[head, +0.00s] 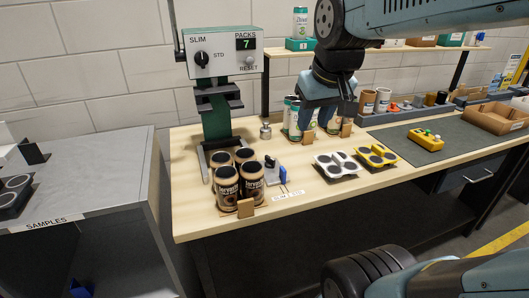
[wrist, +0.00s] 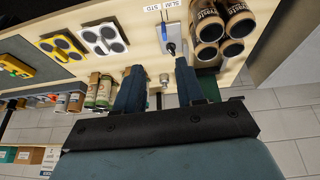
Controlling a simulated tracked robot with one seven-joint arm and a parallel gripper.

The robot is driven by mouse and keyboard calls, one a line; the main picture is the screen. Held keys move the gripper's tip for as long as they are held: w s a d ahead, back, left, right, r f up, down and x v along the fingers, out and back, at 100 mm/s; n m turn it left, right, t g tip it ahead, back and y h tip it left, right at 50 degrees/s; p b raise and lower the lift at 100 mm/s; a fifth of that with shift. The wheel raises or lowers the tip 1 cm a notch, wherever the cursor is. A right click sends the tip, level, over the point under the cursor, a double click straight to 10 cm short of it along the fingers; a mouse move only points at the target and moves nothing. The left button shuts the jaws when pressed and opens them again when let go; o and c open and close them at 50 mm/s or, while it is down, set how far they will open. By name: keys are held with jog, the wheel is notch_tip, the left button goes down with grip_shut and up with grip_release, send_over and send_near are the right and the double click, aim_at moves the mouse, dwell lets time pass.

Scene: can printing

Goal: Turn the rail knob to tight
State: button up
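A small black knob (head: 270,162) sits on a grey block with a blue piece (head: 283,174), behind the SLIM/STD label (head: 287,195) on the wooden bench (head: 200,215). In the wrist view the black knob (wrist: 171,47) shows just beyond and between my fingertips, apart from them. My gripper (head: 319,120) hangs to the right of and above the block in the head view, in front of green-white cans. In the wrist view my gripper (wrist: 158,68) is open, with nothing seen between its fingers. The knob's exact setting is too small to read.
Dark printed cans (head: 227,185) stand close left of the block. A silver post (head: 265,131) stands behind it. A white fixture (head: 337,165) and a yellow fixture (head: 376,156) lie to the right. A green press column (head: 214,115) carries the SLIM/STD dial box (head: 221,52).

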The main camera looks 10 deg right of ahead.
jog(key=w+a+f+n+g, duration=0.1)
jog(key=w+f+n+g, duration=0.15)
jog(key=w, duration=0.95)
jog(key=n+g, duration=0.2)
send_near(271, 158)
notch_tip(271, 158, down, 9)
jog(key=shift+w+r, duration=0.1)
jog(key=shift+w, duration=0.05)
jog(key=shift+c, duration=0.4)
grip_shut()
